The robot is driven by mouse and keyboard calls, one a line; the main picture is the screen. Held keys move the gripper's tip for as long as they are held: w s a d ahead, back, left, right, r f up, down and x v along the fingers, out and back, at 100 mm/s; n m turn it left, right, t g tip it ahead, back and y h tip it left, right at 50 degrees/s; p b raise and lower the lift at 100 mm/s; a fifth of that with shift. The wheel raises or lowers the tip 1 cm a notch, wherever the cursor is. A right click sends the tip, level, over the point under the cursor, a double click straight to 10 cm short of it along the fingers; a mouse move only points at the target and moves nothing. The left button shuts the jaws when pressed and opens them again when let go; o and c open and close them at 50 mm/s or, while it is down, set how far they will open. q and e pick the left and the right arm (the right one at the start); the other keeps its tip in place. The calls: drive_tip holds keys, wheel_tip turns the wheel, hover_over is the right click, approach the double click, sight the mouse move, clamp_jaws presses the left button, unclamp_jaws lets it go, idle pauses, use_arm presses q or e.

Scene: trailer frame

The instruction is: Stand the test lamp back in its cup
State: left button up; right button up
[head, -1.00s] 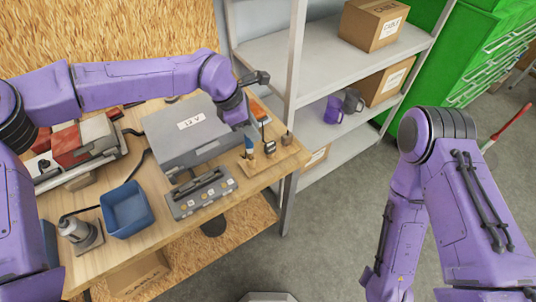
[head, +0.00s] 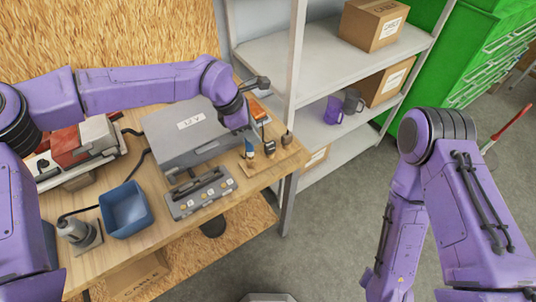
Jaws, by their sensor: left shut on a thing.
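My left gripper (head: 248,132) is at the back right of the workbench, above a small wooden board (head: 272,163). It is shut on what looks like the test lamp (head: 249,149), a slim upright thing with a blue part, small in the view. The lamp's lower end is at the left part of the board, beside small dark holders (head: 269,148). I cannot tell whether it is inside a cup or just above it. My right arm hangs at the right, and its gripper is out of the picture.
A grey case (head: 190,140) lies left of the board, with a grey tray of parts (head: 201,193) in front. A blue bin (head: 125,209) stands at the front left. A metal shelf post (head: 293,110) rises close behind the board's right end.

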use_arm(q)
drive_tip(key=shift+f, duration=0.3)
drive_tip(key=shift+f+b, duration=0.35)
drive_tip(key=shift+f, duration=0.35)
idle(0.3)
drive_tip(key=o, duration=1.2)
wheel_tip(320, 180, up, 3)
drive_tip(key=shift+f+p, duration=0.2)
drive_tip(key=shift+p, duration=0.95)
wheel_tip(320, 180, up, 2)
drive_tip(key=shift+r+p, duration=0.1)
drive_tip(key=shift+p, duration=0.45)
drive_tip(key=shift+r, duration=1.15)
